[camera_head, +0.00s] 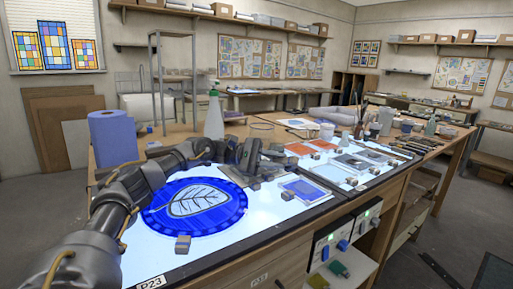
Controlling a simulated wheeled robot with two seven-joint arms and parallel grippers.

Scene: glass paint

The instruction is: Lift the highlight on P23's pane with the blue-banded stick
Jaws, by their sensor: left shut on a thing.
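The pane is a round blue disc with a pale, veined leaf on it (153,217), lying flat on a lit white panel (255,222). A label reading P23 (151,282) is on the panel's front edge. My left arm comes in from the lower left and passes behind the pane. My left gripper (256,178) is just beyond the pane's right rim, low over the panel. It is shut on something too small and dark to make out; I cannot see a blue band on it. My right gripper is out of view.
Small grey blocks, one of them (183,244), lie around the pane. A framed blue sheet (303,190) lies to the right, with red and grey panes further back. A blue paper roll (112,138) and a spray bottle (214,117) stand behind the arm.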

